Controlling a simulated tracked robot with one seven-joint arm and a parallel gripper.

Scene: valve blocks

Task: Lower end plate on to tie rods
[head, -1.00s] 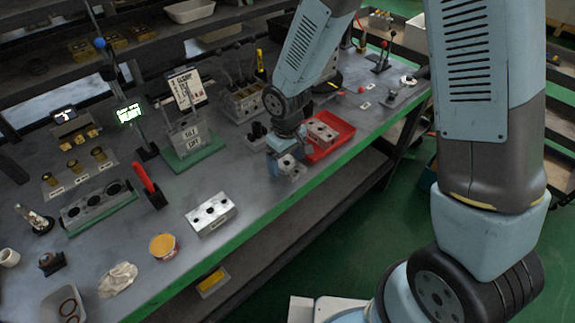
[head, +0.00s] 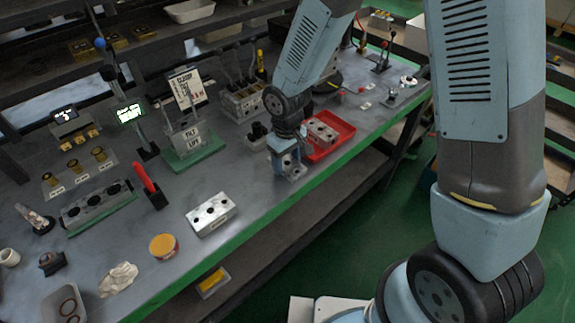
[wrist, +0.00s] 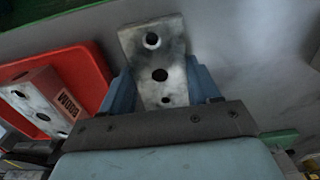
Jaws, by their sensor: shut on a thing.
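My gripper (head: 286,160) is over the front right of the bench, just left of the red tray. In the wrist view its blue fingers (wrist: 162,82) are shut on the two sides of a grey metal end plate (wrist: 158,52) with several holes. In the head view the end plate (head: 292,172) shows at the fingertips, near the bench's front edge. I cannot tell whether it touches the bench.
The red tray (head: 340,142) with a metal block (head: 321,133) stands right beside my gripper. A drilled block (head: 211,213) and a yellow-topped tub (head: 163,247) stand at the front.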

